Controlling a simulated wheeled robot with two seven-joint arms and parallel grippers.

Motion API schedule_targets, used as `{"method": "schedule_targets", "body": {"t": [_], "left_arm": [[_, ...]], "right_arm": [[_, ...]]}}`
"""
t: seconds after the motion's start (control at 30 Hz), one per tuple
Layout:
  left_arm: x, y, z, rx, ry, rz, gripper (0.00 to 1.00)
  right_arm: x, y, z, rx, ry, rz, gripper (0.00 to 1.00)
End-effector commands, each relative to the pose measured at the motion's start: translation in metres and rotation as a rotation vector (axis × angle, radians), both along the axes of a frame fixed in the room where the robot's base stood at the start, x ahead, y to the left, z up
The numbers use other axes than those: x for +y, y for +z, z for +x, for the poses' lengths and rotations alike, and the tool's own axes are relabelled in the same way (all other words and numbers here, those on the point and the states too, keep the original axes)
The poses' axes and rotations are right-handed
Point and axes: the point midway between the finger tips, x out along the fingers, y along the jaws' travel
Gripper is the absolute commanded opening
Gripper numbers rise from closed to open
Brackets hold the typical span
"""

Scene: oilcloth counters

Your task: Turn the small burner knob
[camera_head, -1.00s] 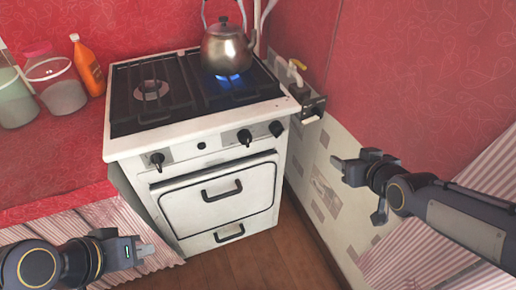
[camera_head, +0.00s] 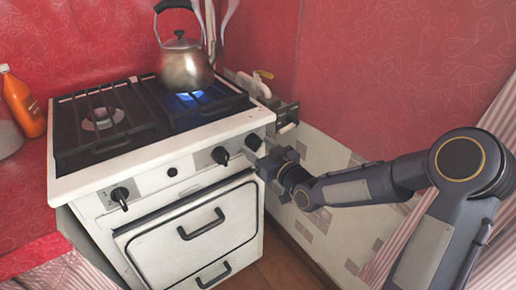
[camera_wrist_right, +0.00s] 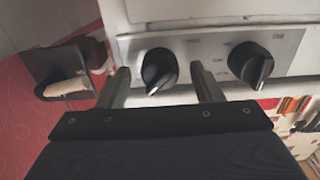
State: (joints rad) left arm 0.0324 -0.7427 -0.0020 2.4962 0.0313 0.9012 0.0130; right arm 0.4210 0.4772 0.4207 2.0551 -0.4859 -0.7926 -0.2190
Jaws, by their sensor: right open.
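The white stove's front panel (camera_head: 150,180) carries black knobs: one at the left (camera_head: 120,196), one right of centre (camera_head: 220,155) and one at the right end (camera_head: 253,141). I cannot tell which one is the small burner's. My right gripper (camera_head: 258,160) is at the right-end knob. In the right wrist view, its open fingers (camera_wrist_right: 160,82) stand on either side of that knob (camera_wrist_right: 158,68), with gaps visible on both sides. The right-of-centre knob (camera_wrist_right: 250,63) sits outside the fingers there. My left gripper is out of view.
A metal kettle (camera_head: 185,65) stands over a lit blue flame (camera_head: 189,96). The oven door handle (camera_head: 202,224) sticks out below the panel. A dark wall fitting (camera_head: 284,114) is close to the stove's right side. An orange bottle (camera_head: 22,102) stands at the left.

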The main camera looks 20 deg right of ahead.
Motion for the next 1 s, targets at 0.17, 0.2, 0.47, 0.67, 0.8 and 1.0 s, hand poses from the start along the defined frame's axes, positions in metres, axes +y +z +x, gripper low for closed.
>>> {"method": "schedule_targets", "body": {"t": [0.17, 0.2, 0.47, 0.67, 0.8, 1.0], "left_arm": [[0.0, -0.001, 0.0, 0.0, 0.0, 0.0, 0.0], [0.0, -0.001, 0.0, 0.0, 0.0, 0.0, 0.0], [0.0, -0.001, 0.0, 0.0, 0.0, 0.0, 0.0], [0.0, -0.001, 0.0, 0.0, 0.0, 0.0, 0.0], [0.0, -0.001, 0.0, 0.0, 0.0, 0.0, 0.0], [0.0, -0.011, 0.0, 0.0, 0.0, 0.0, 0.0]], "right_arm": [[0.003, 0.0, 0.007, 0.001, 0.001, -0.001, 0.6], [0.003, 0.0, 0.008, 0.001, 0.001, -0.001, 0.6], [0.003, 0.0, 0.007, 0.001, 0.0, -0.001, 0.47], [0.003, 0.0, 0.007, 0.001, 0.0, -0.001, 0.2], [0.003, 0.0, 0.007, 0.0, 0.0, -0.003, 0.15], [0.003, -0.002, 0.007, -0.016, 0.001, -0.04, 0.15]]}}
